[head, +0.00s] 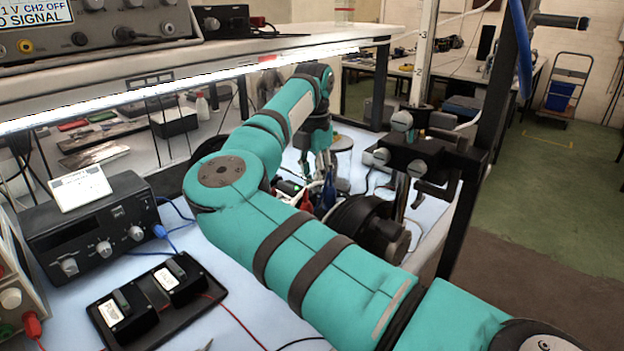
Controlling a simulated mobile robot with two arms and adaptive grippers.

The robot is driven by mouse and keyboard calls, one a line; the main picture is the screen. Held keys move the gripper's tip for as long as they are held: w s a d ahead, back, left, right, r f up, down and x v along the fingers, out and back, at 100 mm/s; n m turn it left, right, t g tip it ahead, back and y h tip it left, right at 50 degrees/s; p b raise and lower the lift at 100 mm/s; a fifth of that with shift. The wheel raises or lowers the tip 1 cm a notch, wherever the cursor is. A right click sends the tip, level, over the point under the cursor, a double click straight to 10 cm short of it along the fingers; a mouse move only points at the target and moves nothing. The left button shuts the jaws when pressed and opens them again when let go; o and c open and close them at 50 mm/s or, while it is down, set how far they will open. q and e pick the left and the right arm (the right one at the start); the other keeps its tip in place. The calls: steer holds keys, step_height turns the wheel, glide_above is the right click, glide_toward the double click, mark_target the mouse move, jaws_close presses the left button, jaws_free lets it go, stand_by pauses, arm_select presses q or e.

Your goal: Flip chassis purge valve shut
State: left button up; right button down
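A teal arm, mine, comes in from the lower right, bends at the left and reaches back over the bench. It ends in my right gripper (324,172), which points down among cables and clips behind the arm. The fingers are small and partly lost in the clutter, so I cannot tell if they are open or shut. My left gripper is not in view. No part is clearly recognisable as the chassis purge valve. A black fixture (428,158) with metal knobs is clamped to a dark post right of the gripper. A dark round device (362,222) sits partly behind the arm.
A black power supply (92,238) and a black plate with two switch boxes (160,300) stand at the left. A lit shelf (200,62) overhangs the bench. Red and blue leads cross the blue bench top. Open green floor (560,200) lies at the right.

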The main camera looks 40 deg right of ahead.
stand_by(0.5)
steer(key=c, duration=1.3)
jaws_free()
step_height(320, 180, up, 12)
steer(key=shift+r, duration=0.1)
